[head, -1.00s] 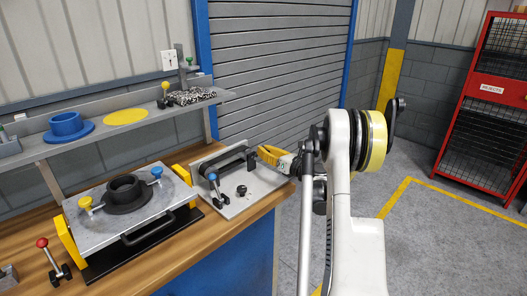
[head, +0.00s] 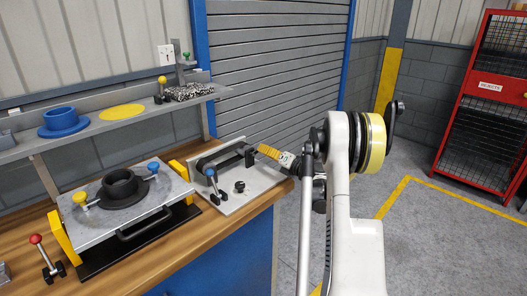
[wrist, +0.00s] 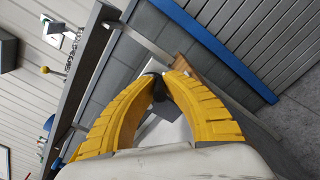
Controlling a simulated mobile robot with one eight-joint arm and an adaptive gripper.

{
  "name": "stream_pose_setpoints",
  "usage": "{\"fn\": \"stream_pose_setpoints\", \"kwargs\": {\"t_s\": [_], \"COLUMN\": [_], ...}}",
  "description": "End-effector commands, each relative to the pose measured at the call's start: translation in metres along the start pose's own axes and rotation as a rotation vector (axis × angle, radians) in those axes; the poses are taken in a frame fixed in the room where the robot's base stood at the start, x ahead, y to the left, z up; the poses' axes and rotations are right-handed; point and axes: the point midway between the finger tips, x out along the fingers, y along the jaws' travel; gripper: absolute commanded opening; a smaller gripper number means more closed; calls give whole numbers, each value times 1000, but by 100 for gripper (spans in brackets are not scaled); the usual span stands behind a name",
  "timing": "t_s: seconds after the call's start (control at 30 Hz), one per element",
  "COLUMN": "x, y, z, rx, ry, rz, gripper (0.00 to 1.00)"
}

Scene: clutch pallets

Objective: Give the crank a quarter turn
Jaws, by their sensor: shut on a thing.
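The crank (head: 224,160) is a dark bar low over a light grey plate (head: 255,188) at the right end of the bench. Its right end rises in a dark upright part (head: 249,156). My gripper (head: 259,149) reaches in from the right with its yellow fingers at that end. In the wrist view, the curved yellow fingers of my gripper (wrist: 160,78) close on a dark, round-topped piece (wrist: 158,90), which looks like the crank's handle. The fingers hide most of it.
A blue-knobbed lever (head: 213,180) and a small black knob (head: 239,187) stand on the plate near the crank. To the left is a grey fixture (head: 165,210) with a black ring. A shelf (head: 145,118) runs behind.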

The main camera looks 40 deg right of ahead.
Motion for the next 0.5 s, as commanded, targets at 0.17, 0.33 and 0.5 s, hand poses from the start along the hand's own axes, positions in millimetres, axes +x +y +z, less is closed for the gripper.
{"fn": "stream_pose_setpoints", "kwargs": {"t_s": [0.17, 0.33, 0.5], "x": [1, 1, 1], "y": [-4, -6, -6], "z": [-4, -6, -7], "rx": [106, 178, 215], "ry": [2, 2, 2], "rz": [1, 1, 1], "gripper": [0, 0, 0]}}
